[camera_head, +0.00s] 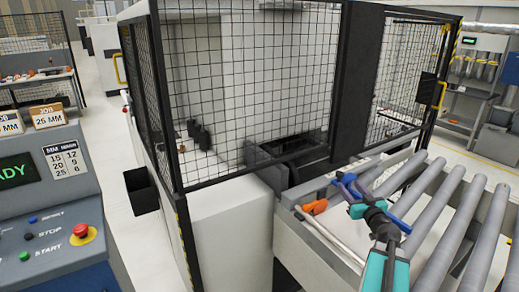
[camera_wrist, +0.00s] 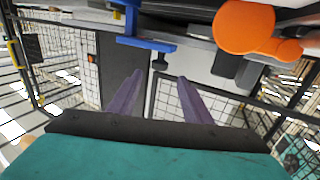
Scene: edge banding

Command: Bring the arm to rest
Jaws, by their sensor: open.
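My gripper (camera_head: 348,188) is over the near end of the roller conveyor, beside the caged machine, with my teal and black arm behind it. In the wrist view its two purple fingers (camera_wrist: 158,90) stand apart with a clear gap and nothing held between them. An orange knob-like part (camera_head: 315,206) is left of the gripper in the head view. It shows large at the top right of the wrist view (camera_wrist: 245,30). A blue bar (camera_wrist: 145,43) lies beyond the fingertips in the wrist view.
The roller conveyor (camera_head: 438,213) runs along the right, with bare rollers. The black mesh cage (camera_head: 250,85) encloses the machine behind the gripper. A control panel (camera_head: 50,205) with a red stop button (camera_head: 81,231) is at the left.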

